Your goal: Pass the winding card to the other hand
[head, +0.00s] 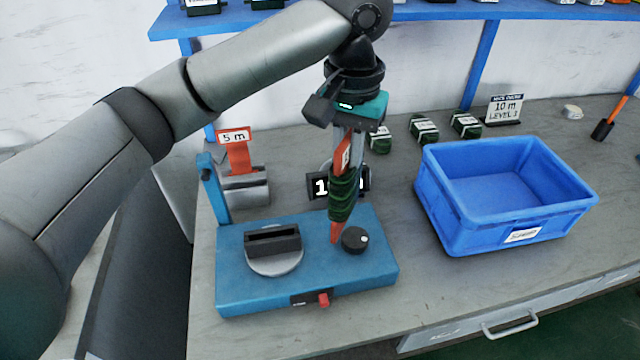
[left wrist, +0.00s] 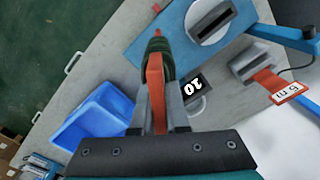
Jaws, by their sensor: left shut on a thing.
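The winding card (head: 343,187) is a narrow orange-red card with dark green cord wound around its middle. My left gripper (head: 347,145) is shut on its upper end and holds it upright, in front of the back right part of the blue winder base (head: 340,282). In the left wrist view the card (left wrist: 156,75) sits between the gripper's two fingers (left wrist: 159,120), its orange tip pointing away. I cannot tell whether its lower tip touches the base. My right gripper shows in neither view.
A blue bin (head: 508,240) stands empty at the right. The winder has a slotted black holder (head: 272,240) and a black knob (head: 355,239). A "5 m" orange card (head: 238,153) stands at the back left.

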